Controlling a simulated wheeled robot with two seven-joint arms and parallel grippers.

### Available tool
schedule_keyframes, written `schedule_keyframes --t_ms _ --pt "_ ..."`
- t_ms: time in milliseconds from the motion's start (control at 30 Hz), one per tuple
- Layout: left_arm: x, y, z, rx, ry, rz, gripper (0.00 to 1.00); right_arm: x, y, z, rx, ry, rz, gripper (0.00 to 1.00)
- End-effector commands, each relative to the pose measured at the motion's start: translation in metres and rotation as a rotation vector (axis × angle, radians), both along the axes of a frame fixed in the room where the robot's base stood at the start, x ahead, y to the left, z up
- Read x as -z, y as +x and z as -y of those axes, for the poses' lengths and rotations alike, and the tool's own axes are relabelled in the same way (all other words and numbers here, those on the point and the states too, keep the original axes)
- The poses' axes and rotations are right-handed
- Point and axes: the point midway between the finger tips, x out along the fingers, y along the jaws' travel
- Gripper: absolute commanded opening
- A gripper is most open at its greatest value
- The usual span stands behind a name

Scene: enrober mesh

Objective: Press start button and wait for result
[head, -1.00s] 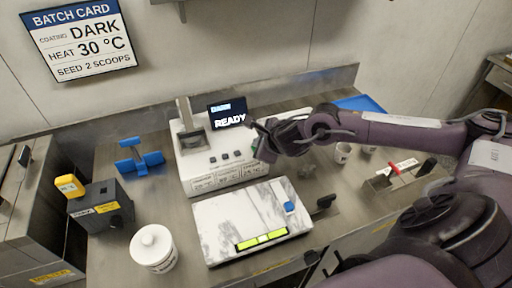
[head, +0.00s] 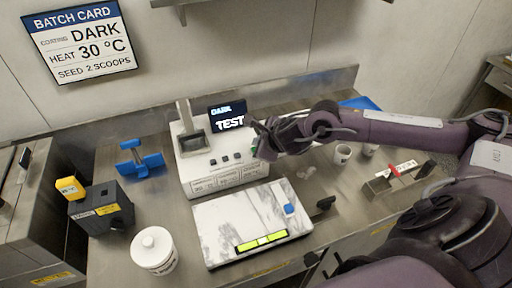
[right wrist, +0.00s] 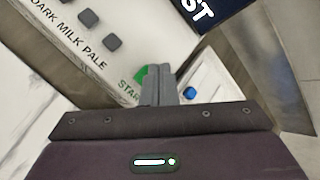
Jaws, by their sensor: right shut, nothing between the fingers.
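The white machine (head: 195,180) stands at the back of the bench. Its dark screen (head: 228,117) reads "DARK" and "TEST". The green start button (right wrist: 140,76) shows in the right wrist view beside the word "START", partly hidden by my fingers. My right gripper (head: 262,152) is at the machine's right front corner, shut and empty. In the right wrist view its fingertips (right wrist: 158,72) overlap the button's edge; I cannot tell if they touch it. Several small dark buttons (head: 225,158) line the machine's front. My left gripper is out of view.
A marble slab (head: 225,225) lies in front of the machine. A white lidded jar (head: 153,250), a dark box (head: 105,207) and a blue stand (head: 140,160) are to the left. A white cup (head: 342,154) stands right, below my arm. A batch card (head: 80,38) hangs on the wall.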

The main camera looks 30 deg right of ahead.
Motion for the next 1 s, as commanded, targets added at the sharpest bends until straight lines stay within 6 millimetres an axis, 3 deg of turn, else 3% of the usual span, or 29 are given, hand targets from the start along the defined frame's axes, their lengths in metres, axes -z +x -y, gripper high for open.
schedule_keyframes --t_ms 367,833,1000 --pt "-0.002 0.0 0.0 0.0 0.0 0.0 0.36 -0.003 0.0 0.0 0.0 0.0 0.0 0.0" --pt "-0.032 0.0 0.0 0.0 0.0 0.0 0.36 -0.047 0.0 0.0 -0.001 0.0 0.001 0.0" --pt "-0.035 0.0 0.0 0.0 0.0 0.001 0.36 -0.052 0.0 0.0 -0.001 0.0 -0.001 0.0"
